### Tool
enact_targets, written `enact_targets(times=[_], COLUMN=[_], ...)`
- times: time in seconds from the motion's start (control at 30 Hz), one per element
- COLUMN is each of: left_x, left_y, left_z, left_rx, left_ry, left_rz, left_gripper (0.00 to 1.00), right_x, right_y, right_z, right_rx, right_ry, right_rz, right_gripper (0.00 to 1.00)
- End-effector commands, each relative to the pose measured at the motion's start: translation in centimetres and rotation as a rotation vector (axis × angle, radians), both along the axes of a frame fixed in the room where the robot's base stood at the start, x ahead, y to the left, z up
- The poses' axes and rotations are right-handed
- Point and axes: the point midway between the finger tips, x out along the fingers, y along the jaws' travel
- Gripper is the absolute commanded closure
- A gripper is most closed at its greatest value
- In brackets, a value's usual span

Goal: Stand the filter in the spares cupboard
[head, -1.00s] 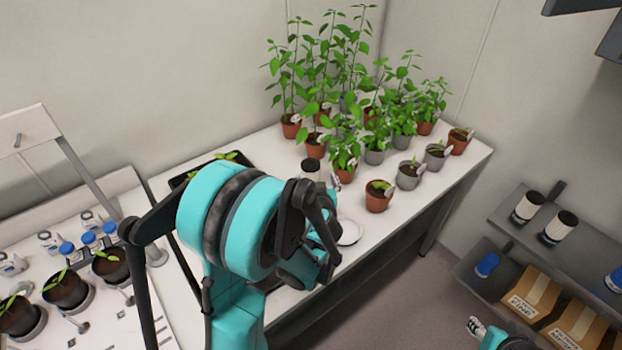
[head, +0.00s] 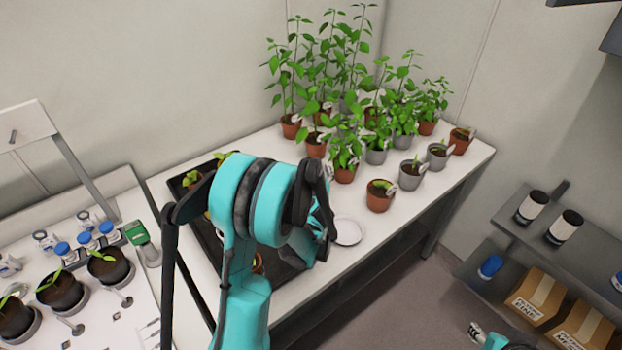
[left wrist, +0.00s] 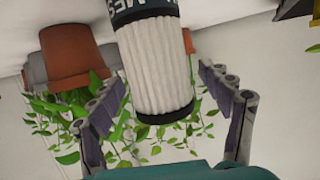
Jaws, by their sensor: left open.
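The filter (left wrist: 158,65) is a white ribbed cylinder with dark ends and a dark lettered band. In the left wrist view it is between the parted fingers of my left gripper (left wrist: 160,82), which shows gaps on both sides and is not closed on it. In the head view my left gripper (head: 322,205) is over the bench, and the arm hides the filter. The grey shelf unit (head: 512,235) at the right seems to be the spares cupboard. Part of my right gripper (head: 475,332) shows at the lower right; its opening is unclear.
Several potted plants (head: 380,197) stand on the white bench (head: 395,222), beside a white dish (head: 347,232). A black tray (head: 205,235) lies behind my left arm. The shelves hold white canisters (head: 533,207) with black tops, a blue-topped item (head: 490,267) and cardboard boxes (head: 537,297).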

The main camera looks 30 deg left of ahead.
Motion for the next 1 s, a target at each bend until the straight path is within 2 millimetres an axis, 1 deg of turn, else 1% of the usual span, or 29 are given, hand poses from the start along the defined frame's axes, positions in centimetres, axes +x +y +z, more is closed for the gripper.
enact_targets(times=[0.03, 0.07, 0.1, 0.17, 0.2, 0.27, 0.33, 0.37, 0.6, 0.77, 0.87, 0.97, 1.0], left_x=[0.0, 0.0, 0.0, 0.0, 0.0, 0.0, 0.0, 0.0, 0.0, 0.0, -0.1, -0.1, -0.1], left_y=[0.0, 0.0, 0.0, 0.0, 0.0, 0.0, 0.0, 0.0, 0.0, 0.0, 0.0, 0.0, 0.0], left_z=[0.0, 0.0, 0.0, 0.0, 0.0, 0.0, 0.0, 0.0, 0.2, 1.4, 3.1, 5.4, 6.5], left_rx=[0.000, 0.000, 0.000, 0.000, 0.000, 0.000, -0.001, -0.001, -0.001, -0.001, 0.000, 0.000, 0.000], left_ry=[0.000, 0.000, 0.000, 0.000, 0.000, 0.000, 0.000, -0.001, 0.000, -0.001, 0.000, 0.000, 0.000], left_rz=[0.000, 0.000, 0.000, 0.000, 0.000, 0.000, 0.000, 0.000, 0.000, 0.000, 0.000, 0.000, 0.000], left_gripper=[0.22, 0.27, 0.38, 0.53, 0.64, 0.80, 0.81, 0.86, 0.86, 0.87, 0.87, 0.87, 0.87], right_x=[0.0, 0.0, 0.0, 0.0, 0.0, 0.0, 0.0, 0.0, 0.0, 0.0, 0.0, 0.0, 0.0], right_y=[0.0, 0.0, 0.0, 0.0, 0.0, 0.0, 0.0, 0.0, 0.0, 0.0, 0.0, 0.0, 0.0], right_z=[0.0, 0.0, 0.0, 0.0, 0.0, 0.0, 0.0, 0.0, 0.1, 0.7, 1.3, 2.3, 2.8], right_rx=[0.000, 0.000, 0.000, 0.000, 0.000, 0.000, 0.000, 0.000, 0.000, 0.000, 0.000, 0.000, 0.000], right_ry=[0.000, 0.000, 0.000, 0.000, 0.000, 0.000, 0.000, 0.000, 0.000, 0.000, 0.000, 0.000, 0.000], right_rz=[0.000, 0.000, 0.000, 0.000, 0.000, 0.000, 0.000, 0.000, 0.000, 0.000, 0.000, 0.000, 0.000], right_gripper=[0.60, 0.60, 0.60, 0.60, 0.60, 0.60, 0.60, 0.60, 0.60, 0.60, 0.60, 0.60, 0.60])
